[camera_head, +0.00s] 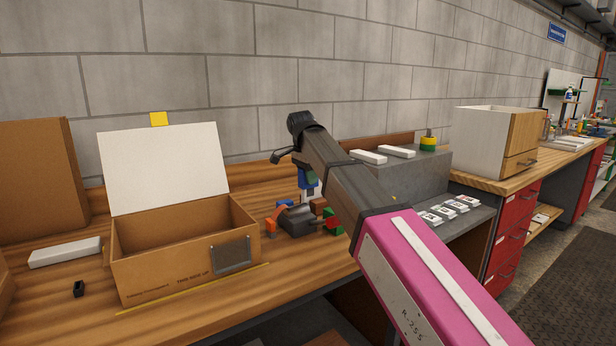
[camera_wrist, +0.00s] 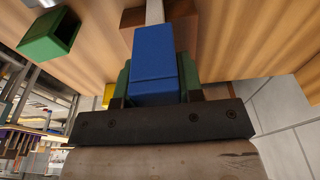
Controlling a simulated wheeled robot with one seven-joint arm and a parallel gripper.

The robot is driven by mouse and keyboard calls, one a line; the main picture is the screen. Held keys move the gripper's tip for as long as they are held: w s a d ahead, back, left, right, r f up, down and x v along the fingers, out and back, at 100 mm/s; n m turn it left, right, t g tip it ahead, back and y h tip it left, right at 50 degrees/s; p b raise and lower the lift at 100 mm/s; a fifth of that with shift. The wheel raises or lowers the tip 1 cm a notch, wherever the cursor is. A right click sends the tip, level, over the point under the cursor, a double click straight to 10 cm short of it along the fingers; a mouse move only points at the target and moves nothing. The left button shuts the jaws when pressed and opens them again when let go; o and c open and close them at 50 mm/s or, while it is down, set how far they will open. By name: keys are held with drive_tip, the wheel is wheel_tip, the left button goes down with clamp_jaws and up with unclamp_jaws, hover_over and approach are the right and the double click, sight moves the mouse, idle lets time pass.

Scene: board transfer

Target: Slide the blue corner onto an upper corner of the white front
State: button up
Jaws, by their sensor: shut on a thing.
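The blue corner (camera_wrist: 155,65) is between my gripper's fingers (camera_wrist: 155,90) in the wrist view, filling the middle of it. In the head view the blue corner (camera_head: 306,178) shows below my wrist, above the coloured blocks on the bench. My gripper is shut on it; the fingers are mostly hidden by my arm in the head view. The white front (camera_head: 165,170) appears to be the white panel standing up at the back of the cardboard box (camera_head: 165,278). It is left of my gripper and apart from it. A yellow piece (camera_head: 159,118) shows at the middle of its top edge.
Orange, red and green blocks (camera_head: 330,222) lie around a dark grey piece below my gripper. A green hollow piece (camera_wrist: 48,38) shows in the wrist view. A grey step (camera_head: 405,175) with white bars stands right.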

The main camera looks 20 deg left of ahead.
drive_tip(key=shift+f, duration=0.2)
idle(0.4)
drive_tip(key=o, duration=1)
drive_tip(key=r, duration=0.3)
drive_tip(key=s+r, duration=0.1)
drive_tip(key=r, duration=0.3)
drive_tip(key=a+r, duration=0.1)
drive_tip(key=r, duration=0.2)
drive_tip(key=shift+s+r, duration=0.15)
drive_tip(key=shift+r, duration=0.2)
